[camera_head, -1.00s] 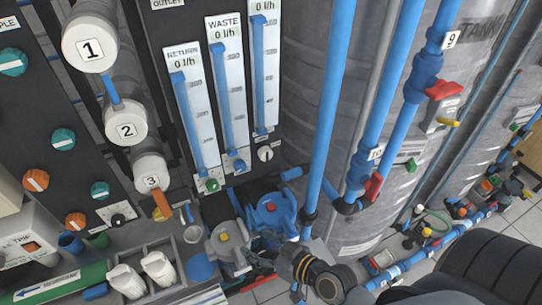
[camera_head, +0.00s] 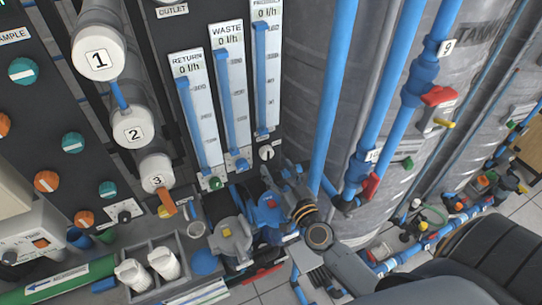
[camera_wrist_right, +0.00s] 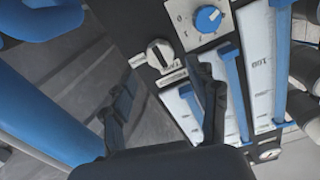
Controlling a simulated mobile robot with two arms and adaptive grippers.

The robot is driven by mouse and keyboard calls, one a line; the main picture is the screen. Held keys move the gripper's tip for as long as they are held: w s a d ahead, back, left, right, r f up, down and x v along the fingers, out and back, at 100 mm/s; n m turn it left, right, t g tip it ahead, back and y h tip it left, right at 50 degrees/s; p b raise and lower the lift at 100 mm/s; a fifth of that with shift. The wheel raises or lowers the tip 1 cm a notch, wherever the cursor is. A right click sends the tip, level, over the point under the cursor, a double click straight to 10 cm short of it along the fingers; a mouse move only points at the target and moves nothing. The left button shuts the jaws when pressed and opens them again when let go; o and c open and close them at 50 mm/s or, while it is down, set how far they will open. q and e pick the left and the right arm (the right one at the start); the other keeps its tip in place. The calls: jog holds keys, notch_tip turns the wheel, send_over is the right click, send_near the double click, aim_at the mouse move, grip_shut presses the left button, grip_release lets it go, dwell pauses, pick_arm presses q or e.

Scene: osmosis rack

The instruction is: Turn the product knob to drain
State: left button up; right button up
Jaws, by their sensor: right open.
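The product knob (camera_head: 266,152) is a small white and black knob on the dark panel, below the rightmost flow meter. In the right wrist view the product knob (camera_wrist_right: 160,55) appears just beyond the fingertips, roughly between them, with a gap left. My right gripper (camera_wrist_right: 163,80) is open and empty, its two dark fingers apart. In the head view my right gripper (camera_head: 289,175) is below and right of the knob, its fingers small and partly hidden by my wrist. My left gripper is not in view.
A blue knob (camera_wrist_right: 208,18) on a white plate sits beside the product knob. Flow meter tubes (camera_head: 235,95) stand above. Blue pipes (camera_head: 332,100) and a grey tank (camera_head: 305,60) stand close on the right. Blue pumps (camera_head: 268,205) sit below.

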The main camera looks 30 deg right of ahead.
aim_at(268, 155)
jog(key=shift+w+d, duration=0.1)
jog(key=shift+w, duration=2.25)
jog(key=c, duration=1.2)
